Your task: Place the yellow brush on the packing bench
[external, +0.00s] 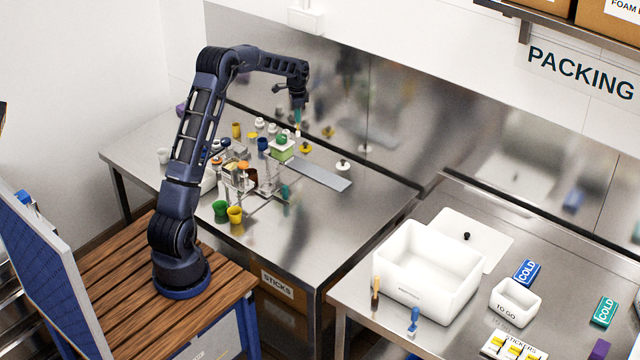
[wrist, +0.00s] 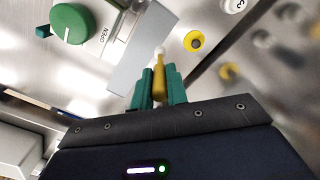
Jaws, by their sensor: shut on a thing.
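My gripper (external: 298,117) is raised above the back of the left steel bench. In the wrist view its teal fingers (wrist: 158,76) are shut on the yellow brush (wrist: 159,88), a slim yellow handle with a pale tip pointing away from the fingers. The packing bench (external: 365,322) is the steel bench at the right, under the PACKING sign (external: 580,72), well away from my gripper.
The packing bench holds an open white box (external: 428,270), its lid (external: 485,236), a TO GO tub (external: 515,303), blue and teal COLD packs, a blue brush (external: 414,320) and an orange-handled tool (external: 375,290). Several cups and fittings crowd the left bench (external: 330,230). Bare steel shows around the packing items.

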